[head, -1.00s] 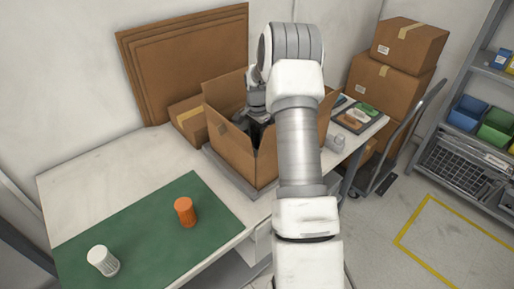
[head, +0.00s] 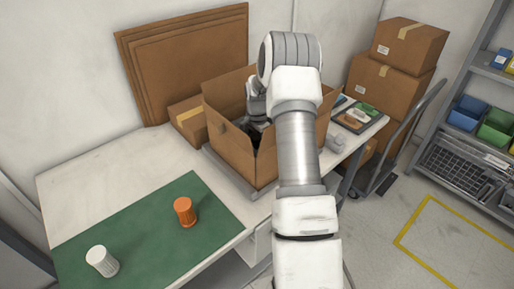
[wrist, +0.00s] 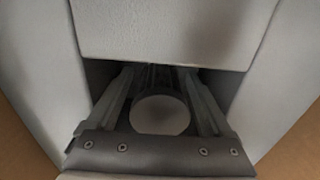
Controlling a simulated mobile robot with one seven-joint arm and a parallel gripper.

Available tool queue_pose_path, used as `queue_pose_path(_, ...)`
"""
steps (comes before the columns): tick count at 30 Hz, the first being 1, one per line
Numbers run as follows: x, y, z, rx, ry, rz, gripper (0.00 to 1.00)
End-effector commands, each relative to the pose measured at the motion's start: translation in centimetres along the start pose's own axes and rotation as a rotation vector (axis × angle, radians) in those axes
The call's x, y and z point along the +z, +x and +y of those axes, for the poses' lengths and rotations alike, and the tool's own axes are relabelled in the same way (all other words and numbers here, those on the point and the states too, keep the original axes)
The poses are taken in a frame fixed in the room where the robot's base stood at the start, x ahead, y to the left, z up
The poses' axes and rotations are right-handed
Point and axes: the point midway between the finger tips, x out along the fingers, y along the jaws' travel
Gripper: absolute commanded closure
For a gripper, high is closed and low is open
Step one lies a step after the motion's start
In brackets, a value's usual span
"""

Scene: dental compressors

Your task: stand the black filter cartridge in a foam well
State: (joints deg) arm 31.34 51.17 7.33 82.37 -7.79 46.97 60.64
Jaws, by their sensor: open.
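My gripper (wrist: 160,74) is inside the open cardboard box (head: 228,150), its fingers apart and reaching down into a dark well between pale foam blocks (wrist: 165,28). A round, light-grey disc (wrist: 160,115) with a dark edge shows between the fingers in the wrist view. In the head view the box wall and my arm hide the foam and the cartridge.
An orange cartridge (head: 184,212) and a white cartridge (head: 102,261) stand on the green mat (head: 140,232). The box walls and flaps rise closely around my gripper. A tray of cards (head: 356,115) lies right of the box. The bench's left back is clear.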

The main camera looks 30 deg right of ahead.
Motion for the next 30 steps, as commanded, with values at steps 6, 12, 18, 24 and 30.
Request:
queue_pose_path(6,0.0,-0.6,0.0,0.000,0.000,0.000,0.15)
queue_pose_path(12,0.0,-3.1,0.0,-0.001,0.000,0.002,0.15)
queue_pose_path(18,0.0,-7.1,0.0,-0.001,0.000,0.002,0.15)
queue_pose_path(24,0.0,-10.8,0.0,-0.001,0.000,0.001,0.15)
queue_pose_path(30,0.2,-12.8,0.0,-0.003,-0.009,0.004,0.15)
